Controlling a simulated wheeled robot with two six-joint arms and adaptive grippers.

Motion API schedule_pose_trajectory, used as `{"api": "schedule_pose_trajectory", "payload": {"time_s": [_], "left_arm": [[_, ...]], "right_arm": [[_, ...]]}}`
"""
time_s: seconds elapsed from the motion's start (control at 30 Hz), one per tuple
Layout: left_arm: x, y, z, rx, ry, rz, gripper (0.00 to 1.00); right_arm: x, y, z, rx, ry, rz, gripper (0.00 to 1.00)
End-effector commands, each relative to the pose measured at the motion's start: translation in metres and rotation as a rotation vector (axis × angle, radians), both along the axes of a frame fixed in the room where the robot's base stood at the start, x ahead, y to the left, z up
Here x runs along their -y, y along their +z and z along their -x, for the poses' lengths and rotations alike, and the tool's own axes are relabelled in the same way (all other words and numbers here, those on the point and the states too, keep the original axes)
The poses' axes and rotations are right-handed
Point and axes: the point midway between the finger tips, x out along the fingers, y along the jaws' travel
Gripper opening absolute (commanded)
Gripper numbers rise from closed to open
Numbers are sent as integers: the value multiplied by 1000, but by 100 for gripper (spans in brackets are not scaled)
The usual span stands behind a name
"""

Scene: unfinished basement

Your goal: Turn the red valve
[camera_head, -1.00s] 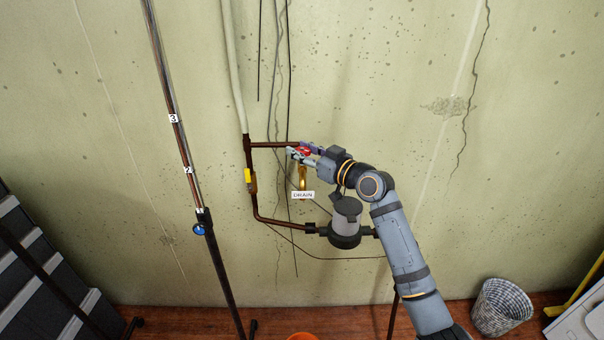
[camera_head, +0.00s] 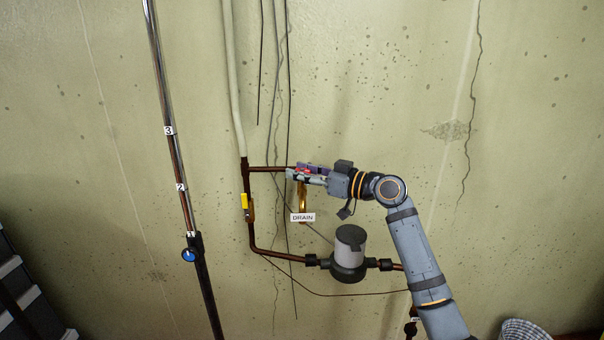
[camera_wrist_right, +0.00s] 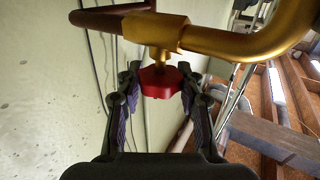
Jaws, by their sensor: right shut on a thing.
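The red valve (camera_wrist_right: 160,82) is a small lobed knob under a brass fitting (camera_wrist_right: 165,40) in the right wrist view. In the head view only a bit of the red valve (camera_head: 304,169) shows, at the end of the upper copper pipe. My right gripper (camera_wrist_right: 158,88) is shut on the red valve, with one finger on each side of it. In the head view the right gripper (camera_head: 302,174) reaches the valve from the right and hides most of it. My left gripper is not in view.
A brass drain spout with a "DRAIN" tag (camera_head: 302,217) hangs just below the gripper. A yellow-handled valve (camera_head: 245,201) is on the pipe to the left. A grey-topped meter (camera_head: 350,252) sits below. A numbered pole (camera_head: 168,130) stands farther left.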

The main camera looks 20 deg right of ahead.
Motion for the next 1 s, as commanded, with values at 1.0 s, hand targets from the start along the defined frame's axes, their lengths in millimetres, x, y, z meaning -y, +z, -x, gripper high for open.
{"api": "schedule_pose_trajectory", "payload": {"time_s": [1.0], "left_arm": [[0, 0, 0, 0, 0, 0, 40]], "right_arm": [[61, -3, 66, -5, -3, 10, 61]]}}
